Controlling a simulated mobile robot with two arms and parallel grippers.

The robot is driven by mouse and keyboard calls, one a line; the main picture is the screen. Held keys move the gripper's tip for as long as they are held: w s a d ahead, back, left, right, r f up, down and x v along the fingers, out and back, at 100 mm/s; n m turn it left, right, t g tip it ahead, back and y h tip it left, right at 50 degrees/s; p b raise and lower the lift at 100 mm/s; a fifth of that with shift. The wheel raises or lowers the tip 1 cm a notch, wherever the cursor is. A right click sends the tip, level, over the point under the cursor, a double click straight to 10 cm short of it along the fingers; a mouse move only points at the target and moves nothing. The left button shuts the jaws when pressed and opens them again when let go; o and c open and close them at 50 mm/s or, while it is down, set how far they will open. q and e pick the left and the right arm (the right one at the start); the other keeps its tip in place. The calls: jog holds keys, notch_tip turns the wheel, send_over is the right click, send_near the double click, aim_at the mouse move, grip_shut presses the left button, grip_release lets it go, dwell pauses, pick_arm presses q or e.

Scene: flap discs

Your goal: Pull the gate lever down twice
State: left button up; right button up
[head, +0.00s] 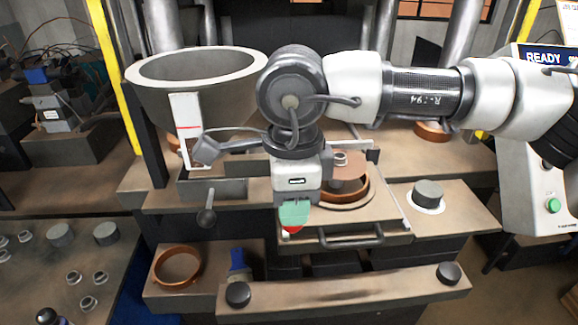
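A short lever with a dark ball knob (206,217) hangs below the front of the grey hopper (150,95); it may be the gate lever, but I cannot be sure. My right gripper (293,215) reaches in from the right and points down, to the right of this lever and apart from it. Its fingertips look green, and a small red part (291,230) shows just under them. I cannot tell whether the red part is a knob between the fingers, or how far the fingers are apart. My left gripper is not in view.
A copper-coloured ring (178,266) lies front left, beside a blue piece (237,258). A sliding tray with a handle (350,238) is right of the gripper. A front bar has two black knobs (238,294). A panel reading READY (543,58) stands at right.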

jog(key=shift+r+p, duration=2)
jog(key=shift+r, duration=1.85)
jog(key=shift+f, duration=0.1)
